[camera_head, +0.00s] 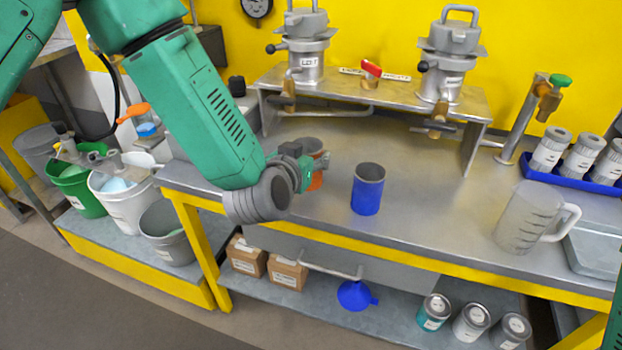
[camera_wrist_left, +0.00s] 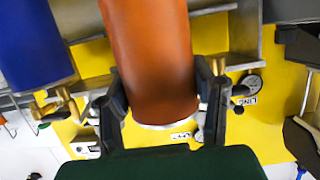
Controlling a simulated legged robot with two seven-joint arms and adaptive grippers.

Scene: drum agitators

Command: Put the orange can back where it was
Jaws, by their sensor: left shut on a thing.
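The orange can (camera_head: 317,181) is at the left part of the steel bench, partly hidden behind my left gripper (camera_head: 307,168). In the left wrist view the orange can (camera_wrist_left: 150,45) fills the space between the two dark fingers of my left gripper (camera_wrist_left: 162,95), which is shut on it. The can looks upright in the head view. I cannot tell whether its base touches the bench top. A blue can (camera_head: 367,190) stands upright to the right of it, apart from it, and also shows in the left wrist view (camera_wrist_left: 38,45). My right gripper is not in view.
A raised metal stand (camera_head: 390,93) with two agitator units is behind the cans. A clear measuring jug (camera_head: 525,222) and a blue tray (camera_head: 560,175) of grey-white containers are at the right. Bench top (camera_head: 435,205) between blue can and jug is clear.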

